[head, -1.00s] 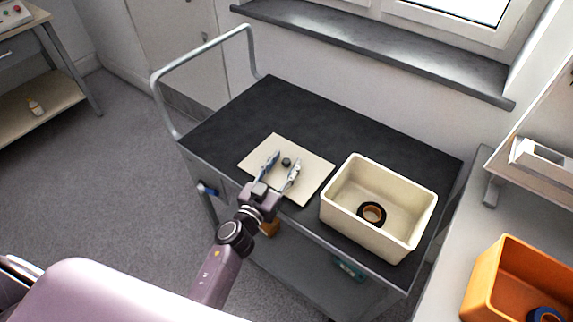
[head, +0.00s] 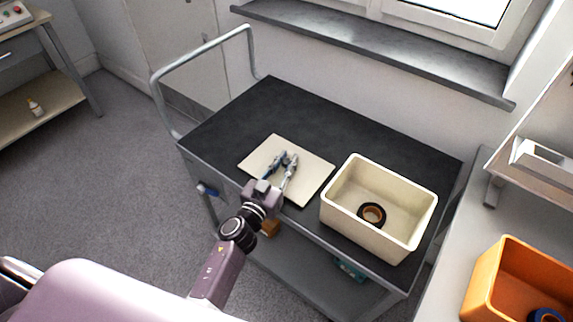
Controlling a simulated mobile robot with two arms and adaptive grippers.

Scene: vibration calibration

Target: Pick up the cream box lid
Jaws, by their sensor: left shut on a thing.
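The cream box lid (head: 312,181) lies flat on the dark top of the cart, left of the cream box. My left gripper (head: 287,160) is over the middle of the lid, its fingers closed around the small dark knob, which they now mostly hide. The lid still appears to rest on the cart top. The open cream box (head: 340,206) stands beside it on the right, with a dark and orange ring (head: 372,214) inside. My right gripper is not in view.
The cart top (head: 300,112) is clear behind the lid. A metal handle (head: 203,48) rises at the cart's left end. An orange bin (head: 490,275) sits on the grey surface at right. A window sill (head: 390,48) runs behind the cart.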

